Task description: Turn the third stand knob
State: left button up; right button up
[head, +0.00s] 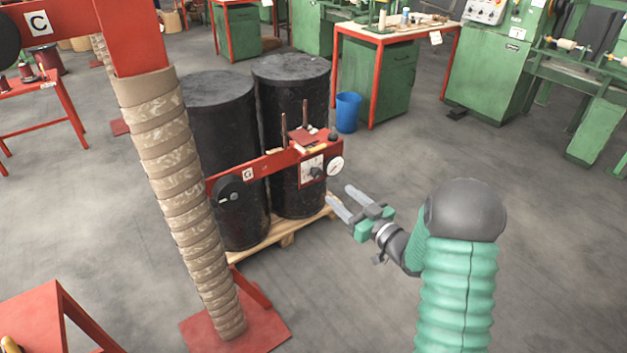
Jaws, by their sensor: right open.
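A red stand arm (268,165) marked "G" reaches right from a column wrapped in a brown ribbed sleeve (180,200). Its right end has a white panel (306,172) with a small dark knob (316,171) and a round white gauge (335,166). A black round disc (230,193) sits at the arm's left end, and a dark cap (333,137) on top at the right. The frame does not number the stands. My right gripper (337,192) is open and empty, just below and right of the panel, apart from it in the picture. My left gripper is out of view.
Two black drums (222,130) stand on a wooden pallet (255,246) behind the arm. A blue bin (347,112) and green workbenches (385,80) are farther back. A red table (55,315) is at lower left. Grey floor (560,240) at right is clear.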

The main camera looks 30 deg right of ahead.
aim_at(319, 174)
jog(key=w, duration=0.3)
jog(key=w+b, duration=0.1)
jog(key=w, duration=0.1)
jog(key=w+d+f, duration=0.1)
jog(key=w, duration=0.2)
jog(key=shift+w+d, duration=0.1)
jog(key=shift+w, duration=0.25)
jog(key=shift+w+a+r+b, duration=0.1)
jog(key=shift+w+a+b, duration=0.1)
jog(key=shift+w, duration=0.35)
jog(key=shift+w+a+b, duration=0.15)
jog(key=shift+w, duration=0.35)
jog(key=shift+w+a+r, duration=0.15)
jog(key=shift+a, duration=0.1)
jog(key=shift+d, duration=0.15)
jog(key=shift+c, duration=0.5)
jog(key=shift+d, duration=0.2)
jog(key=c, duration=0.5)
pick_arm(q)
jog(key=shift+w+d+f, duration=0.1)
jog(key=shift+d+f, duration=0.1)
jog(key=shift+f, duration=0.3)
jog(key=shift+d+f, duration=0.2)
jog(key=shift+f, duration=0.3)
pick_arm(e)
jog(key=shift+a, duration=0.15)
grip_shut()
